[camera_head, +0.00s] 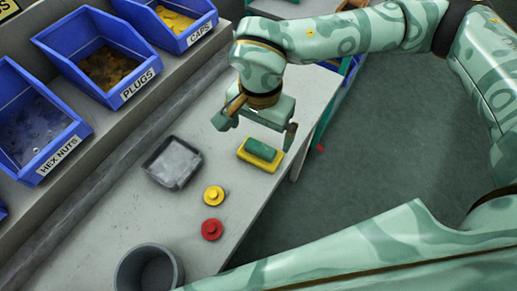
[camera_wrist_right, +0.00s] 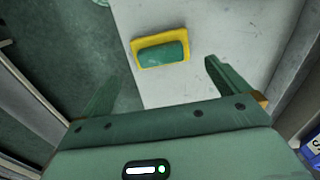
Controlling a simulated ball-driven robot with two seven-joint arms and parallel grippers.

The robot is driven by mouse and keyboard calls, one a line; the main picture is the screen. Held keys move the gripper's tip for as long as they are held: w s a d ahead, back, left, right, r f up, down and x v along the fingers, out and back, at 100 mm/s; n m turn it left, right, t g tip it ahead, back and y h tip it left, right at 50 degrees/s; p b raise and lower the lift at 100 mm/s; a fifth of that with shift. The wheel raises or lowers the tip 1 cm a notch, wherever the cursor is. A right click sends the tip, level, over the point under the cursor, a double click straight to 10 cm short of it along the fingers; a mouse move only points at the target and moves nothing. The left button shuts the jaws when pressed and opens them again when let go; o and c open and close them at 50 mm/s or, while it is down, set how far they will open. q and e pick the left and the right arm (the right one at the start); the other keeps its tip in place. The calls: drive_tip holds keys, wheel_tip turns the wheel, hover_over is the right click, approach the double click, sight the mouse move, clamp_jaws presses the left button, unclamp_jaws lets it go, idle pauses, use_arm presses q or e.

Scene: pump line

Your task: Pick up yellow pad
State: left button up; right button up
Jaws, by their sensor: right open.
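The yellow pad (camera_head: 244,157) lies flat near the right edge of the grey bench. A green block (camera_head: 262,149) rests on top of it. In the right wrist view the yellow pad (camera_wrist_right: 184,42) and green block (camera_wrist_right: 162,54) show ahead of the fingers, near the bench edge. My right gripper (camera_head: 257,130) is open and empty, above and just behind the pad, its fingers apart. In the right wrist view its two fingers (camera_wrist_right: 155,85) are spread wide and do not touch the pad. My left gripper is not seen.
A grey tray (camera_head: 149,174), a yellow knob (camera_head: 214,196), a red knob (camera_head: 212,229) and a dark bin (camera_head: 122,277) stand on the bench (camera_head: 226,170). Blue bins labelled hex nuts (camera_head: 60,150), plugs (camera_head: 125,92) and caps (camera_head: 196,37) line the left.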

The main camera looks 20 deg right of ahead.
sight(260, 147)
drive_tip(key=shift+f, duration=1.3)
wheel_tip(260, 147, down, 5)
drive_tip(key=shift+w+f+b, duration=0.1)
drive_tip(key=shift+b, duration=1.1)
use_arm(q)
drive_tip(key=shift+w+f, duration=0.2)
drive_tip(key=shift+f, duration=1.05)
use_arm(e)
drive_tip(key=shift+c, duration=0.3)
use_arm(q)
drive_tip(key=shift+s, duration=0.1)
use_arm(e)
drive_tip(key=c, duration=0.7)
